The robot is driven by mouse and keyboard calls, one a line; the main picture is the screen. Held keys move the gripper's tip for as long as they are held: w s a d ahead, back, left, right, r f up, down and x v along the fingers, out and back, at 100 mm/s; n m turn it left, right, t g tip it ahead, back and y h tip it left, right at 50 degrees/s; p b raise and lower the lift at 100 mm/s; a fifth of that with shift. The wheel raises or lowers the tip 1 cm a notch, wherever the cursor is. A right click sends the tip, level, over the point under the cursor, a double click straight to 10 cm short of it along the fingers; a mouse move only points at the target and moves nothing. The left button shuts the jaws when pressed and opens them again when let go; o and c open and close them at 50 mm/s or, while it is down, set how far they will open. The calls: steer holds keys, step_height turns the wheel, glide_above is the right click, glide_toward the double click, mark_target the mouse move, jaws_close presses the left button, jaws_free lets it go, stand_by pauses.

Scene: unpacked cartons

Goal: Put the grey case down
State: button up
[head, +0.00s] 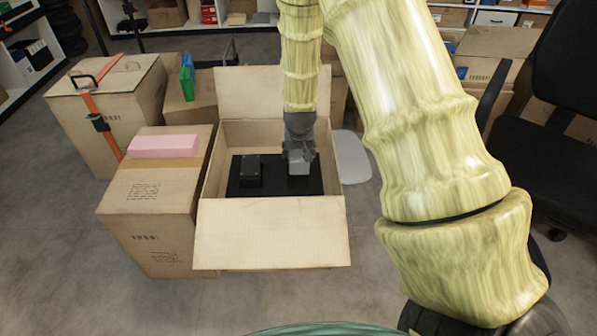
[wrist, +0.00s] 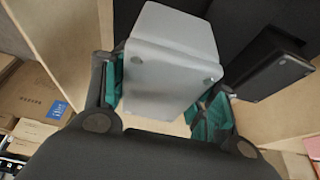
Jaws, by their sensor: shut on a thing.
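The grey case (wrist: 168,62) is a pale grey box between the fingers of my gripper (wrist: 165,105) in the wrist view. My gripper is shut on it, with a teal pad at each side. In the head view my gripper (head: 300,152) points down into an open carton (head: 272,232), and the grey case (head: 299,168) shows below it at the right part of the carton. A black surface (head: 280,188) lies inside the carton. The case's underside is hidden, so I cannot tell whether it touches that surface.
A black box (head: 251,172) stands left of the case inside the carton. A closed carton (head: 150,212) with a pink block (head: 163,146) stands left, beside the open one. The carton's flaps are spread outward. A black chair (head: 540,130) is at right. Floor is clear in front.

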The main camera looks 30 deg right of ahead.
steer(key=shift+f+b, duration=1)
steer(key=shift+f, duration=1.95)
steer(key=shift+f, duration=0.35)
steer(key=o, duration=1.3)
steer(key=shift+r, duration=0.1)
steer(key=shift+r, duration=0.2)
steer(key=p+v, duration=0.4)
steer(key=v, duration=0.8)
steer(key=shift+r, duration=0.1)
